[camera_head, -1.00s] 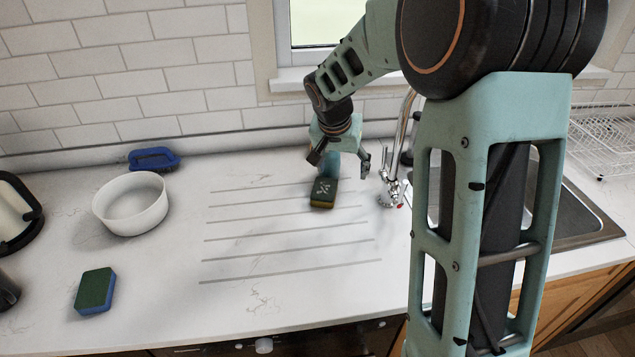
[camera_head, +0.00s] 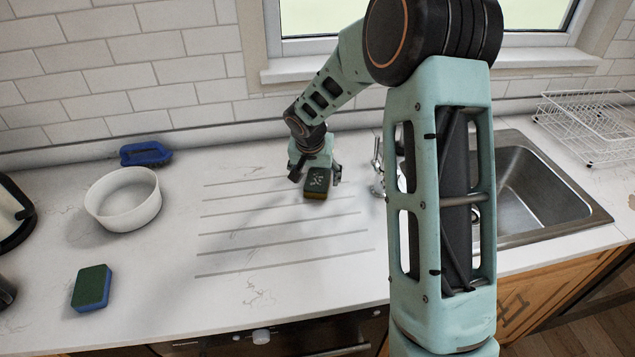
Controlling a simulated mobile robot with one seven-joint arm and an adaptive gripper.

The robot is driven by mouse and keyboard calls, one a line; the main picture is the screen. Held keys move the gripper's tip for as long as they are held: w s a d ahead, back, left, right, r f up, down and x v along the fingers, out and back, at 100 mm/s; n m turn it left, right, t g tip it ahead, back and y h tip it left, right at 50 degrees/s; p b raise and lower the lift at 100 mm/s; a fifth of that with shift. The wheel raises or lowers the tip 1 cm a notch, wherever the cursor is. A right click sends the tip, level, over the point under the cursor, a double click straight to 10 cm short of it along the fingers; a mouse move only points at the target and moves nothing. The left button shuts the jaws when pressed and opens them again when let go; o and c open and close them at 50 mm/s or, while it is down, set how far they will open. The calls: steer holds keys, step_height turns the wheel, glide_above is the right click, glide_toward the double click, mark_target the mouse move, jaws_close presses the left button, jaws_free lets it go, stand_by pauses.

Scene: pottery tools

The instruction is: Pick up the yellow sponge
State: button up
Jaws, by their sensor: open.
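The yellow sponge (camera_head: 317,184) has a dark green scouring top with a pale mark and a yellow lower edge. It lies on the white counter near the back, at the right end of the grooved drain lines. My gripper (camera_head: 314,178) is at the sponge, pointing down, with one finger on its left and one on its right. The jaws are open. Whether the fingers touch the sponge cannot be told from here.
A blue-and-green sponge (camera_head: 91,288) lies at the front left. A white bowl (camera_head: 124,200) and a blue brush (camera_head: 146,153) are at the left. The faucet (camera_head: 377,165) stands close right of my gripper, before the sink (camera_head: 545,190). A wire rack (camera_head: 590,125) is at far right.

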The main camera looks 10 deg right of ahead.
mark_target(317, 181)
steer(key=shift+x, duration=1.55)
steer(key=shift+c, duration=0.4)
steer(key=c, duration=0.7)
steer(key=shift+w+d+r, duration=0.1)
steer(key=shift+r, duration=0.4)
step_height(317, 181, up, 2)
steer(key=shift+r+b, duration=0.1)
steer(key=shift+b, duration=0.2)
steer(key=s+r, duration=0.3)
steer(key=s, duration=0.1)
steer(key=s+r+b, duration=0.1)
steer(key=s+r, duration=0.2)
steer(key=s, duration=0.2)
steer(key=s+r, duration=0.4)
steer(key=s, duration=0.1)
steer(key=shift+d+b, duration=0.25)
steer(key=shift+b, duration=0.1)
